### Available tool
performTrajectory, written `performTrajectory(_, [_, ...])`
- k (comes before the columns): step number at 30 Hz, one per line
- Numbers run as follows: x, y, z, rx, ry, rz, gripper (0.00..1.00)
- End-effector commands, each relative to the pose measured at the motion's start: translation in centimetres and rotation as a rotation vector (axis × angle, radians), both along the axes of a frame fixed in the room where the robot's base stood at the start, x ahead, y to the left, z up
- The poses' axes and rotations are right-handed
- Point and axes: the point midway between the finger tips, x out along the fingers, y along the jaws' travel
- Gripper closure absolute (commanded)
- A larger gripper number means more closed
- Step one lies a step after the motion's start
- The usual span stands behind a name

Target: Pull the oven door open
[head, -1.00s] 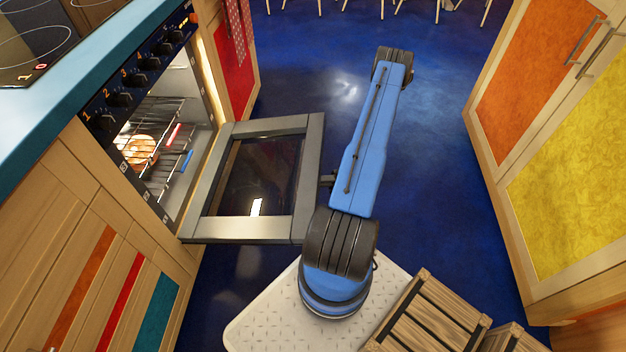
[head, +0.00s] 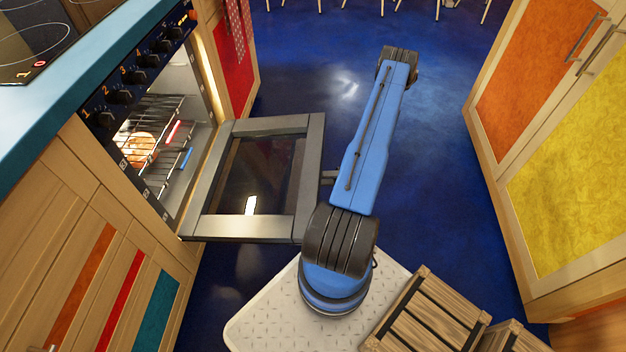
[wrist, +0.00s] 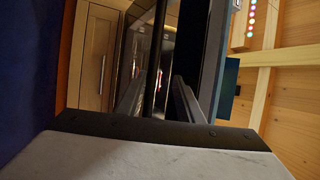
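The oven (head: 132,88) stands at the left, with a black knob panel and a lit cavity. Its door (head: 308,185) is folded far down and sticks out from the front, with a steel frame around dark glass. A short dark piece (head: 329,177) shows between the door's outer edge and my blue arm. My gripper is hidden behind my arm in the head view.
A food item (head: 142,148) lies on the oven rack (head: 158,140). Wooden cabinets (head: 90,240) flank the oven, and orange and yellow cupboards (head: 570,200) stand at the right. Blue floor (head: 440,130) is open between them. Chair legs (head: 382,8) show at the back.

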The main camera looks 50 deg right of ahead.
Motion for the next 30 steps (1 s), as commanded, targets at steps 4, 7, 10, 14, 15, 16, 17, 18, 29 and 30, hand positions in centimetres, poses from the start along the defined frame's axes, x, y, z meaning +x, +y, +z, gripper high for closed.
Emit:
performTrajectory(4, [-1.3, -2.5, -0.9, -0.001, -0.002, -0.004, 0.69])
performTrajectory(7, [-2.2, -4.2, -1.5, -0.003, -0.002, -0.006, 0.69])
performTrajectory(10, [-3.1, -5.9, -2.2, -0.002, -0.003, -0.005, 0.69])
performTrajectory(14, [-4.3, -8.0, -3.0, -0.003, -0.002, -0.004, 0.69])
performTrajectory(15, [-4.6, -8.7, -3.3, -0.002, -0.002, -0.005, 0.69])
performTrajectory(16, [-4.8, -9.2, -3.5, -0.003, -0.003, -0.005, 0.69])
performTrajectory(17, [-5.1, -9.6, -3.6, -0.002, -0.001, -0.005, 0.69])
performTrajectory(18, [-5.4, -10.2, -3.9, -0.003, -0.002, -0.004, 0.69])
performTrajectory(29, [-7.0, -13.1, -4.9, -0.001, -0.001, -0.003, 0.69])
performTrajectory(30, [-7.0, -13.1, -4.9, 0.0, -0.001, -0.003, 0.69])
